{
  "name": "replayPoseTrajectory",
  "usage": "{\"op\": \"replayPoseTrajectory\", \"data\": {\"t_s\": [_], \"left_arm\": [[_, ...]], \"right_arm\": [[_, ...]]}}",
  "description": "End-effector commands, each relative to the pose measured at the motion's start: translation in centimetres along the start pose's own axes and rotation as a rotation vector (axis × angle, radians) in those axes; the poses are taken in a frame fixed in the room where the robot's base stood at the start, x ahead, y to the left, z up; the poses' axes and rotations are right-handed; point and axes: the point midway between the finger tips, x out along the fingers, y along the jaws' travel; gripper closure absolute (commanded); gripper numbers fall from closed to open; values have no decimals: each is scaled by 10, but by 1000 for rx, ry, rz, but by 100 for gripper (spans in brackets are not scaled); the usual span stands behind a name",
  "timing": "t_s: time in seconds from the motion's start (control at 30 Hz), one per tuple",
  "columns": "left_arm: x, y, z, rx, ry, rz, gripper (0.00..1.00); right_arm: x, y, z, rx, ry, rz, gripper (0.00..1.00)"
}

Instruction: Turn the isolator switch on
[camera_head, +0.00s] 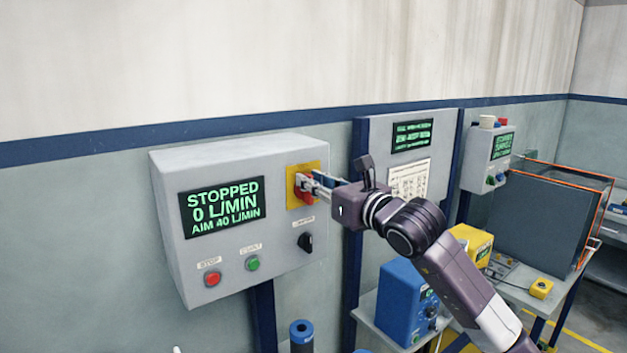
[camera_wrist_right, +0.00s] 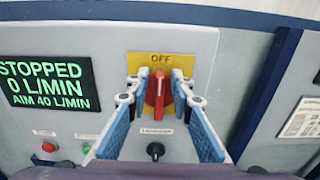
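The isolator switch has a red handle (camera_head: 301,192) on a yellow plate (camera_head: 291,173), at the upper right of the grey control box. In the right wrist view the red handle (camera_wrist_right: 157,92) stands upright below the word OFF. My right gripper (camera_head: 309,185) is at the switch. In the right wrist view its two fingers (camera_wrist_right: 160,88) are spread, one on each side of the handle, with small gaps apparent between them and it. The fingers hide part of the plate's sides. My left gripper cannot be made out.
The control box (camera_head: 235,155) has a screen (camera_head: 222,207) reading STOPPED, 0 L/MIN, AIM 40 L/MIN. Below are a red button (camera_head: 212,279), a green button (camera_head: 253,263) and a black knob (camera_head: 305,242). A blue unit (camera_head: 402,302) stands to the lower right.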

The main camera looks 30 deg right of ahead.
Motion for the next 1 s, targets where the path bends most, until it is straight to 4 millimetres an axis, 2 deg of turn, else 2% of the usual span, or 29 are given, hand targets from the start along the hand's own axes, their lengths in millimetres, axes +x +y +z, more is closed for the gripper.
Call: {"op": "replayPoseTrajectory", "data": {"t_s": [0.03, 0.17, 0.57, 0.77, 1.0], "left_arm": [[0, 0, 0, 0, 0, 0, 60], [0, 0, 0, 0, 0, 0, 60], [6, 0, 0, 0, 0, 0, 60], [23, 1, 2, 0, 0, 0, 60], [48, 1, 4, 0, 0, 0, 60]], "right_arm": [[0, 0, 0, 0, 0, 0, 87], [0, 0, 0, 0, 0, 0, 100], [0, 0, -2, 31, -1, 1, 100], [0, -3, -4, 129, -3, 1, 100], [0, -8, -5, 331, -5, 2, 100]]}}
